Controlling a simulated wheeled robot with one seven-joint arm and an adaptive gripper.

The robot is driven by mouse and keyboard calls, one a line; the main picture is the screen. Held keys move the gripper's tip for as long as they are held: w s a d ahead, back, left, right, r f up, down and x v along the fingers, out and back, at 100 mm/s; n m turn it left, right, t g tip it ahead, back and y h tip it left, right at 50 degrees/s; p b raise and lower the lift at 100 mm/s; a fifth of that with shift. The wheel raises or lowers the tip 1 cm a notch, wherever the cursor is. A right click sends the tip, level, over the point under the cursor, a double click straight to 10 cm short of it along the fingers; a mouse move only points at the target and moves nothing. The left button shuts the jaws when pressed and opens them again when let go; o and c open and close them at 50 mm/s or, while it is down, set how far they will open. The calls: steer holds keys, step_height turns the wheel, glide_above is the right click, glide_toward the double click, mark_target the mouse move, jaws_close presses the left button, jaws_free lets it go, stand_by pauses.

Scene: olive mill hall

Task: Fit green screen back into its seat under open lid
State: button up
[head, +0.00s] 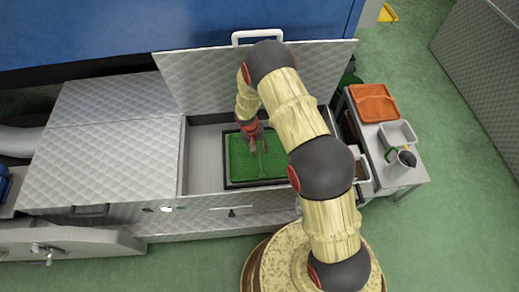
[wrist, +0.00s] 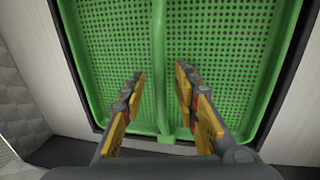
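The green screen (head: 240,165) lies inside the open bay of the metal machine, within a dark frame (head: 226,178). In the wrist view the perforated green screen (wrist: 215,60) fills most of the picture, with a raised rib (wrist: 159,60) down its middle. My gripper (head: 258,150) reaches down over the screen. In the wrist view my gripper (wrist: 160,78) has its fingers apart, one on each side of the rib, with nothing clamped. I cannot tell whether the fingertips touch the screen. The lid (head: 200,80) stands open behind the bay, with a white handle on top.
A side table (head: 405,178) at the right holds an orange tray (head: 374,103), a white bin (head: 397,133) and a jug (head: 400,165). The bay's front wall (head: 205,203) and left wall stand around the screen. Pale bay floor shows left of the frame.

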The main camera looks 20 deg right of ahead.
step_height(320, 180, up, 12)
steer(key=a, duration=0.2)
steer(key=shift+w+a, duration=0.15)
steer(key=shift+w, duration=0.05)
steer(key=shift+f, duration=0.15)
stand_by(0.5)
